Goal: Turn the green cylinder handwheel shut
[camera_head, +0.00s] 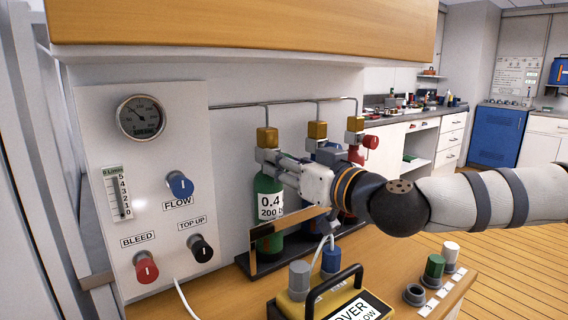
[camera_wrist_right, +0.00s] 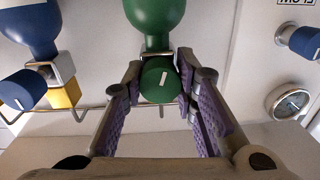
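My right gripper (camera_head: 278,163) reaches in from the right at the cylinder's top and hides the handwheel in the head view. In the wrist view, the fingers of the right gripper (camera_wrist_right: 160,80) stand on both sides of the handwheel, their pads appearing to touch it. My left gripper is not in view.
A blue cylinder (camera_wrist_right: 24,27) stands beside the green one, and a red-knobbed cylinder (camera_head: 355,124) is further right. A white panel (camera_head: 100,110) with a gauge and knobs is at left. A yellow case (camera_head: 325,300) stands in front. A wooden cabinet (camera_head: 240,25) overhangs.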

